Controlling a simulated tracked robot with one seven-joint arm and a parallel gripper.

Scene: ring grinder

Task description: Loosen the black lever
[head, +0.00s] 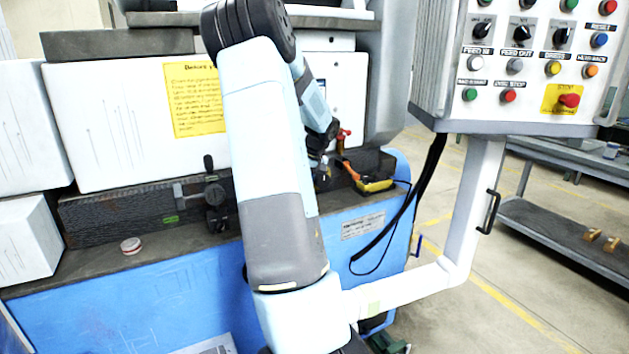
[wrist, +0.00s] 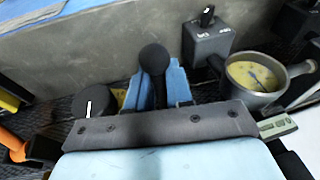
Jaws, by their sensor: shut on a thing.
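The black lever (wrist: 154,60) has a round ball head and a dark stem, and stands between the two blue fingers of my gripper (wrist: 157,88) in the wrist view. The fingers are shut on its stem, with the ball head showing beyond the tips. In the head view my gripper (head: 322,172) is small and partly hidden behind my arm, low on the machine's ledge. I cannot make out the lever there.
A round black knob (wrist: 94,102) is left of the fingers. A grey switch box (wrist: 208,44) and a metal pot (wrist: 256,76) are to the right. In the head view a yellow-and-black device (head: 376,185) lies close by, and a control panel (head: 530,60) hangs right.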

